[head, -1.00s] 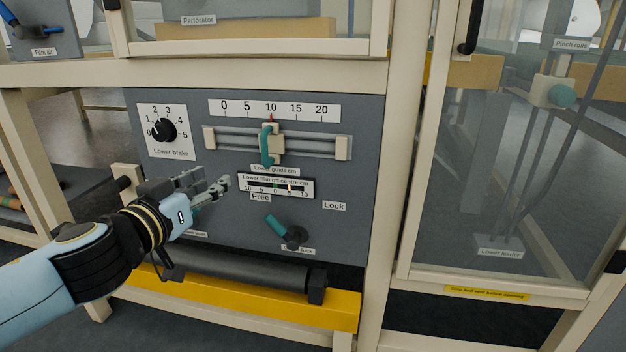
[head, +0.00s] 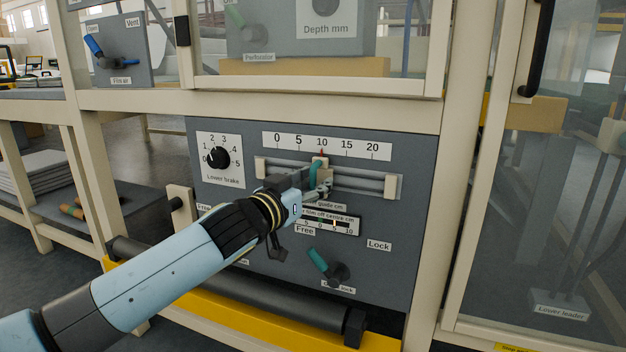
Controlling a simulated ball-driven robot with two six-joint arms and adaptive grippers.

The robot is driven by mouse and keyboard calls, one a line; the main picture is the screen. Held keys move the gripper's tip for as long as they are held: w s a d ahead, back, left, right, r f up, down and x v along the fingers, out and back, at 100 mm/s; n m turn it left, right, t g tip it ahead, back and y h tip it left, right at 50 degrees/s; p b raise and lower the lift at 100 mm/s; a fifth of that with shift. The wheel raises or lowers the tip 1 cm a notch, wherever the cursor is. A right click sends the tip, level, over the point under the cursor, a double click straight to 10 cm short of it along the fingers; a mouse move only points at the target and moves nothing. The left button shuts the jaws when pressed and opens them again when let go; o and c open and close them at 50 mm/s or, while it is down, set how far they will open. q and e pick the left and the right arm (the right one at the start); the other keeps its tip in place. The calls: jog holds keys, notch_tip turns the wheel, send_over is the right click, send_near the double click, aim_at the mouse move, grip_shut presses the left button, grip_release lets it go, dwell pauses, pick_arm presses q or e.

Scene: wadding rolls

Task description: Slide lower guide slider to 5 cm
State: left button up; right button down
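The lower guide slider is a teal handle (head: 312,174) on a beige carriage (head: 332,172) that rides on two grey rails (head: 362,182). Its red pointer (head: 321,152) stands at about 10 on the white scale (head: 348,147), which runs from 0 to 20. My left gripper (head: 322,188) is at the handle, in front of its lower part and partly hiding it. The fingers are small and overlap the handle, so I cannot tell whether they are open or shut on it. My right gripper does not show.
The lower brake knob (head: 218,157) is left of the rails. Below are the film off centre gauge (head: 340,224) and a teal lock lever (head: 318,260) between Free and Lock labels. A dark roller (head: 290,312) and yellow beam run under the panel. A frame post stands at right.

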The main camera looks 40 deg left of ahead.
pick_arm(q)
jog(key=shift+w, duration=0.1)
grip_shut()
jog(key=shift+f, duration=0.1)
dwell(0.5)
